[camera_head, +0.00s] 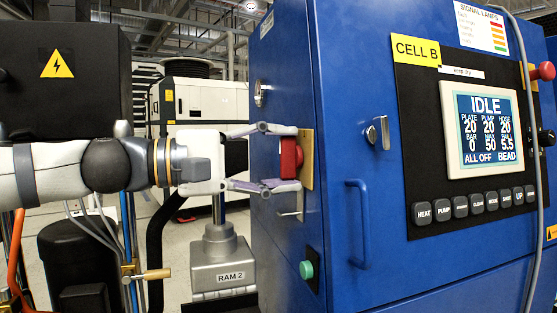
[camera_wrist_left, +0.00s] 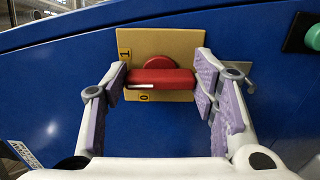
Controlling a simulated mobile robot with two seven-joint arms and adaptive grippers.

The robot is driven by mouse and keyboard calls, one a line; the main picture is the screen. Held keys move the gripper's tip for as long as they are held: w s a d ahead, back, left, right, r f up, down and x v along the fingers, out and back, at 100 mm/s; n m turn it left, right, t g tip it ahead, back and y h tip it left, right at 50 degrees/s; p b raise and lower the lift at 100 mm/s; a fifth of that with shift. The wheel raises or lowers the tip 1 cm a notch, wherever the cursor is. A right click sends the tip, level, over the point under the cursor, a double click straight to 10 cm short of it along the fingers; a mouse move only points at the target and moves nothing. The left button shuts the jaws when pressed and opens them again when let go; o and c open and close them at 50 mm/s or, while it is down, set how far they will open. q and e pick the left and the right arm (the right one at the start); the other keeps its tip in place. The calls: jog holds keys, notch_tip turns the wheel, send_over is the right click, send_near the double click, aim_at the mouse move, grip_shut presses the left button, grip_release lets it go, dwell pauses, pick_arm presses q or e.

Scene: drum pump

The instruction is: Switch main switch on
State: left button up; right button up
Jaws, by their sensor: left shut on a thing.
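The main switch is a red rotary handle (camera_wrist_left: 160,79) on a tan plate (camera_wrist_left: 183,48), marked I at its upper left and O at its lower edge in the left wrist view. The handle lies level there, with a pale line near its left end. In the head view the red handle (camera_head: 290,157) stands out from the blue cabinet's left side. My left gripper (camera_head: 283,157) is shut on the handle, one finger at each end. In the left wrist view its purple-padded fingers (camera_wrist_left: 162,84) flank the handle. My right gripper is out of view.
The blue cabinet (camera_head: 340,100) carries a display (camera_head: 486,130) reading IDLE and ALL OFF. A green button (camera_head: 306,270) is below the switch. A metal hasp (camera_head: 290,208) juts out close to my lower finger. The RAM 2 block (camera_head: 222,262) stands under my wrist.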

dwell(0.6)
pick_arm(q)
jog(key=o, duration=1.2)
jog(key=shift+c, duration=0.2)
jog(key=v, duration=1.2)
